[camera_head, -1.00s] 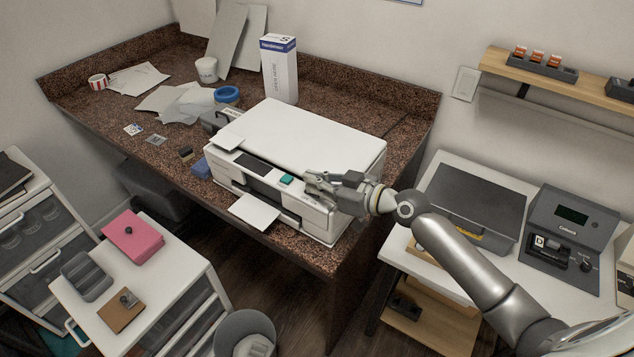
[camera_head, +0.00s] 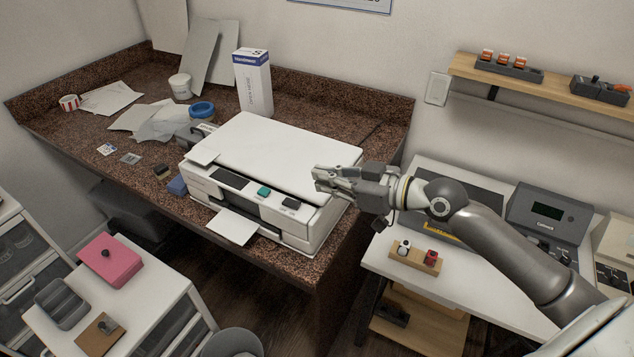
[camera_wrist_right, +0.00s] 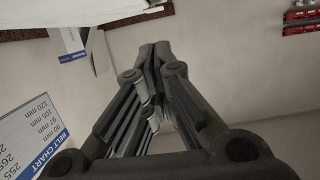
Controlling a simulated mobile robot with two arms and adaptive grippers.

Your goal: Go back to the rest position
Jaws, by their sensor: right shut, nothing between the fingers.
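My right gripper (camera_head: 322,181) is shut and empty. In the head view it hangs just above the right end of the white printer (camera_head: 285,150), and its arm comes in from the lower right. In the right wrist view the closed fingers (camera_wrist_right: 155,55) point away toward a plain wall, with nothing between them. My left gripper does not show in any view.
The printer stands on the speckled counter (camera_head: 345,110). A tall white box (camera_head: 253,85) stands behind it. To the right are a white table (camera_head: 385,250) holding a wooden block (camera_head: 415,258) and a grey device (camera_head: 548,220), and a wall shelf (camera_head: 540,88).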

